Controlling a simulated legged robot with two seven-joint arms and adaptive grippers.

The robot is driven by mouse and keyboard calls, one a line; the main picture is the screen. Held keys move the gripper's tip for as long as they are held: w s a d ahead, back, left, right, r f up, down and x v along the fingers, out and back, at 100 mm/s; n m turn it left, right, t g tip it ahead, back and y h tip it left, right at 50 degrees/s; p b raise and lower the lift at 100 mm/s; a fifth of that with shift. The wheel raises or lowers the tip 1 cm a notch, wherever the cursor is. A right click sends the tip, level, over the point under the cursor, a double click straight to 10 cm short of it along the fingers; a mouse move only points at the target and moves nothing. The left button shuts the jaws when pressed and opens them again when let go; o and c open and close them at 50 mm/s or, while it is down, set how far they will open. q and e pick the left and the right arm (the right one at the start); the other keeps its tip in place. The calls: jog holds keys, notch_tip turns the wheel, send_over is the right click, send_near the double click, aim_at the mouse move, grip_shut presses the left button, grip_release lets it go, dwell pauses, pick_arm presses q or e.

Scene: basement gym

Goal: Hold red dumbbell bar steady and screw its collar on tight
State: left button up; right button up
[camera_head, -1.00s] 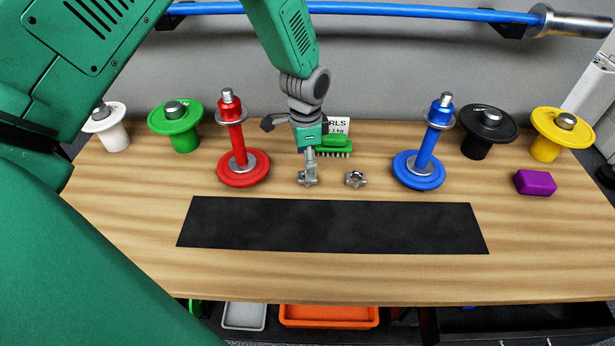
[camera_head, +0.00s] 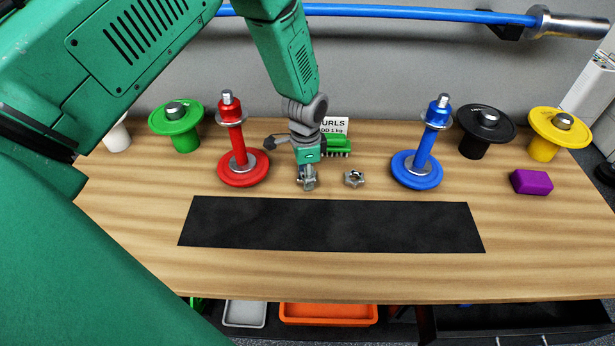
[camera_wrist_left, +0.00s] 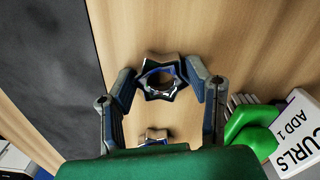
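The red dumbbell bar (camera_head: 233,130) stands upright on the table in its red plate (camera_head: 243,172), with a ring around it near its top. A silver star-shaped collar (camera_wrist_left: 158,77) lies on the table, between the spread fingers of my left gripper (camera_wrist_left: 160,84). In the head view my left gripper (camera_head: 307,178) points down at this collar and partly hides it, right of the red dumbbell. The fingers look open around the collar; contact is unclear. A second star collar (camera_head: 354,179) lies to the right. My right gripper is not in view.
A blue dumbbell (camera_head: 423,150) stands to the right. A black mat (camera_head: 330,226) lies clear in front. Green, black and yellow plates line the back; a purple block (camera_head: 532,182) lies right.

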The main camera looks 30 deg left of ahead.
pick_arm(q)
jog(key=shift+r, duration=0.1)
notch_tip(320, 180, up, 10)
jog(key=b, duration=0.1)
dwell(0.4)
jog(key=shift+s, duration=0.1)
